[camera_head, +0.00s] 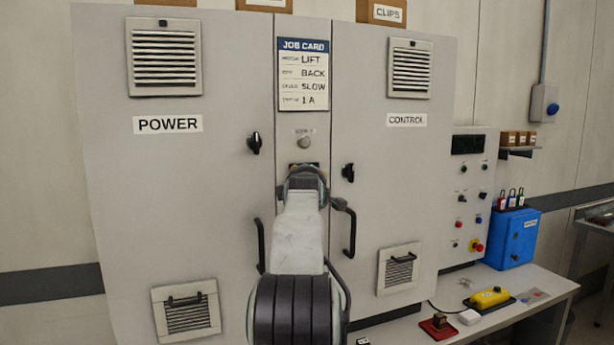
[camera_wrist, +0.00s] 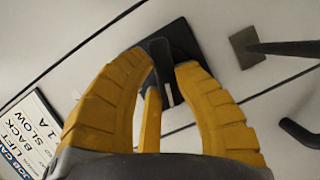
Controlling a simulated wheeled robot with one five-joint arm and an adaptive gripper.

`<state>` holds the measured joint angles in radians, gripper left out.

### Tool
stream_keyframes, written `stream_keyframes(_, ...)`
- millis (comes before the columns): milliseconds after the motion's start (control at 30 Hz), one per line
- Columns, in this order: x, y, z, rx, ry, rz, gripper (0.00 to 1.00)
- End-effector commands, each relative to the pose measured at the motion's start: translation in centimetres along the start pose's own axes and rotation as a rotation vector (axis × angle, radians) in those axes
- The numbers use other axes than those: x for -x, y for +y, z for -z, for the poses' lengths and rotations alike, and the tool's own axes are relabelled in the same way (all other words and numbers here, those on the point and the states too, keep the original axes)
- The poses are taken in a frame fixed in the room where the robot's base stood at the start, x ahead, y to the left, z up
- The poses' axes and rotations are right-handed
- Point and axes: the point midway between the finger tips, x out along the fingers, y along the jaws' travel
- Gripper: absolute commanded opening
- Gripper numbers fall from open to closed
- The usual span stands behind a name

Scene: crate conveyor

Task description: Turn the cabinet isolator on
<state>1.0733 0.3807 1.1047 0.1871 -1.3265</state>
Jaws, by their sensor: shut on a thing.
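The isolator has a black handle (camera_wrist: 163,78) with a white mark, on a black square plate (camera_wrist: 200,62) in the cabinet's centre panel. My gripper (camera_wrist: 166,64) has its yellow ribbed fingers closed around the handle, one on each side. In the wrist view the handle runs at a slant to the panel seams. In the head view my arm covers most of the isolator, below the job card (camera_head: 303,75) and a small round lamp (camera_head: 304,143). The cabinet (camera_head: 190,220) has a POWER door on the left and a CONTROL door on the right.
Black knobs stick out on the left door (camera_head: 254,143) and right door (camera_head: 348,173). A bar handle (camera_head: 352,232) stands beside my arm. To the right are a control box (camera_head: 468,190) and a bench with a yellow pendant (camera_head: 489,298) and a blue box (camera_head: 511,240).

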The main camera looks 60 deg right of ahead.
Motion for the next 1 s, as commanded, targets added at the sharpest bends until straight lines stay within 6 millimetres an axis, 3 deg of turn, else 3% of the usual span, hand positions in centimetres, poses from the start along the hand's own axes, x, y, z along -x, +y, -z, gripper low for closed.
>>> stream_keyframes(167, 0.0, 0.1, -0.1, 0.001, 0.000, -0.006, 0.00)
stream_keyframes(200, 0.0, 0.1, -0.1, 0.001, 0.000, -0.006, 0.31)
stream_keyframes(467, 0.0, 0.0, 0.0, 0.002, 0.000, -0.003, 0.54)
stream_keyframes(767, 0.1, 0.0, 0.0, 0.002, 0.001, -0.003, 0.54)
stream_keyframes(1000, 1.6, 0.1, 0.0, 0.002, 0.001, -0.003, 0.54)
